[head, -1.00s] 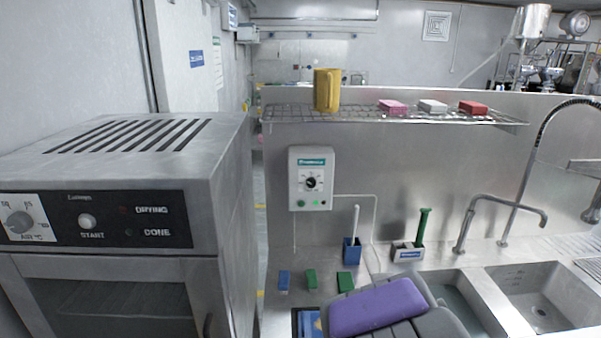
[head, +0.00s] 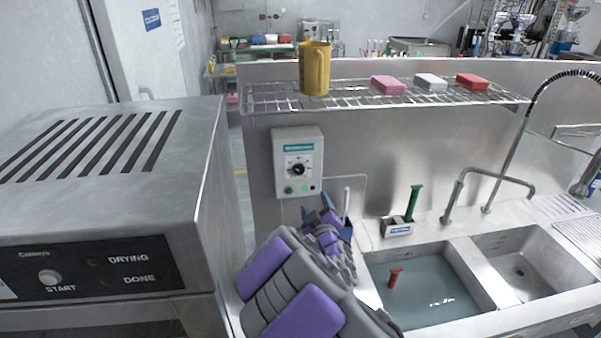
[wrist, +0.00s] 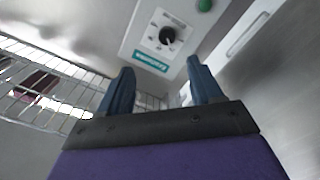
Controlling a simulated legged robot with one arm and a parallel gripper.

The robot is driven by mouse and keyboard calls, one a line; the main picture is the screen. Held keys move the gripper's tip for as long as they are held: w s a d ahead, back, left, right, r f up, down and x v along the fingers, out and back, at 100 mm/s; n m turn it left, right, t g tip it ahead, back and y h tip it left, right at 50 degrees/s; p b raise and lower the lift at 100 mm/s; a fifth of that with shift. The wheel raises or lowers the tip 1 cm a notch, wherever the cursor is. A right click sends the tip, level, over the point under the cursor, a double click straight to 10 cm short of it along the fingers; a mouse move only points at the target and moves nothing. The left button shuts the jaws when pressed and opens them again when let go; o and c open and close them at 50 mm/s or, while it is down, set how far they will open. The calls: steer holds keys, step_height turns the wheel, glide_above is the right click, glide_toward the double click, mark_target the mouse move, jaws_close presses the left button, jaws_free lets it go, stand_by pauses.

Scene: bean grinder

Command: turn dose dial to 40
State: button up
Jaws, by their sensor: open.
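The dose dial (head: 298,169) is a black round knob on a white scale plate, on the front of a pale wall box (head: 298,160) with a teal label. In the wrist view the dial (wrist: 167,35) shows beyond my fingers, with the teal label (wrist: 150,63) nearer. The dial's setting is too small to read. My gripper (wrist: 160,80) has two blue fingers, spread apart with nothing between them. In the head view my gripper (head: 318,207) is just below the box, apart from the dial, and my arm hides part of the counter.
A wire shelf (head: 350,94) above holds a yellow jug (head: 315,68) and pink, white and red blocks. A steel oven (head: 100,200) stands at left. A water-filled sink (head: 430,285) with a red object in it lies at right. A green-handled brush (head: 413,203) stands behind it.

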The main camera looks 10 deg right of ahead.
steer(key=w, duration=0.2)
glide_toward(300, 173)
steer(key=w, duration=0.5)
steer(key=w+a, duration=0.1)
steer(key=w, duration=0.1)
steer(key=shift+w+a, duration=0.1)
steer(key=shift+w, duration=0.2)
steer(key=shift+w+r, duration=0.1)
steer(key=shift+w, duration=0.1)
steer(key=shift+w+d, duration=0.15)
steer(key=shift+d, duration=0.25)
steer(key=shift+w+d, duration=0.1)
steer(key=shift+d, duration=0.6)
steer(key=shift+a, duration=0.55)
steer(key=shift+c, duration=1.3)
steer(key=shift+a, duration=0.25)
steer(key=shift+c, duration=1.4)
steer(key=shift+d, duration=0.45)
steer(key=c, duration=0.5)
steer(key=shift+a, duration=0.15)
